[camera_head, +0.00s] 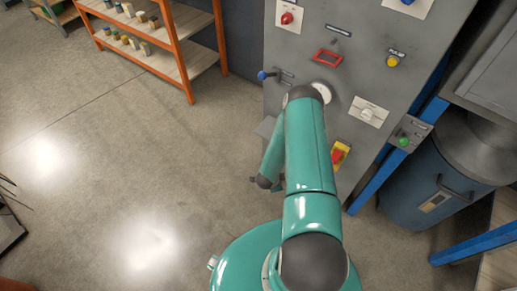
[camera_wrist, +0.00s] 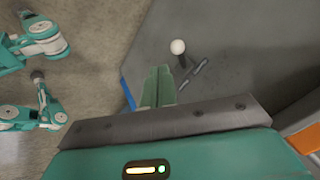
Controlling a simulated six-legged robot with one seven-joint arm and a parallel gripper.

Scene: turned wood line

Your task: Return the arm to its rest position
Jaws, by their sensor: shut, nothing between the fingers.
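My teal arm (camera_head: 308,150) rises from my body and folds down at its dark elbow in front of a grey control panel (camera_head: 290,50) in the head view. Its far end hangs low at the left of the panel, where the fingers cannot be made out clearly. In the wrist view my gripper (camera_wrist: 158,72) shows two green fingers together, with nothing between them. The fingers point toward a grey surface (camera_wrist: 235,40). A white ball knob (camera_wrist: 178,46) on a dark stem stands just beyond and right of the fingertips, apart from them in the picture.
The panel carries a blue-knobbed lever (camera_head: 263,75), a red frame (camera_head: 328,57), a yellow button (camera_head: 392,61) and a yellow-red switch (camera_head: 340,155). A blue drum (camera_head: 430,195) stands right. An orange shelf (camera_head: 190,60) stands at back left.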

